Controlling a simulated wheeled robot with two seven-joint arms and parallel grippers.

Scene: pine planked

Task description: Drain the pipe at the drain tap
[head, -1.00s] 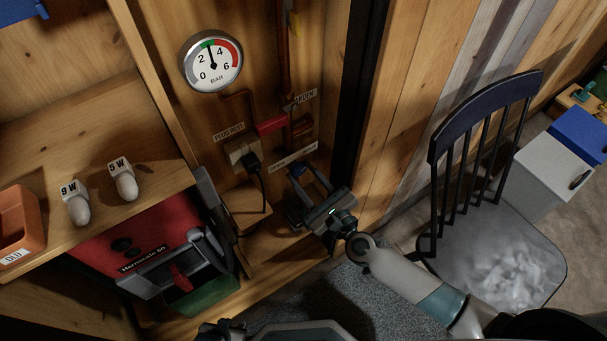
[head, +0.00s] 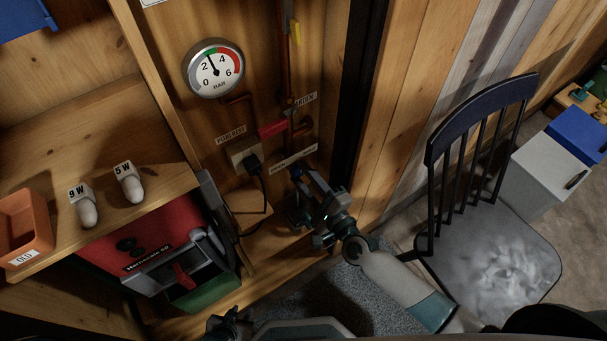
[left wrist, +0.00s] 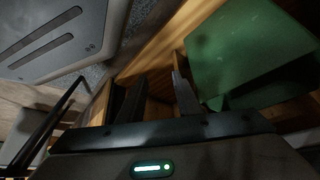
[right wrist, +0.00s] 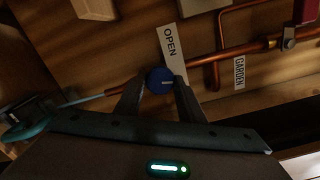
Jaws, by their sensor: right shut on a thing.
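The drain tap's round blue knob (right wrist: 160,79) sits on a copper pipe, with a strip reading OPEN (right wrist: 171,42) beside it. My right gripper (right wrist: 157,90) is shut on the knob, one finger on each side. In the head view my right gripper (head: 308,190) is low against the planked wall, and only a bit of the blue knob (head: 296,174) shows. My left gripper (left wrist: 157,88) is open and empty near a green box (left wrist: 245,50). In the head view it is only partly visible at the bottom edge.
A pressure gauge (head: 214,69), a red lever (head: 273,128) and a plugged-in black cable (head: 262,185) are on the wall. Shelves with two bulbs and an orange tray (head: 25,228) are left, above a red machine (head: 150,245). A chair (head: 490,260) stands right.

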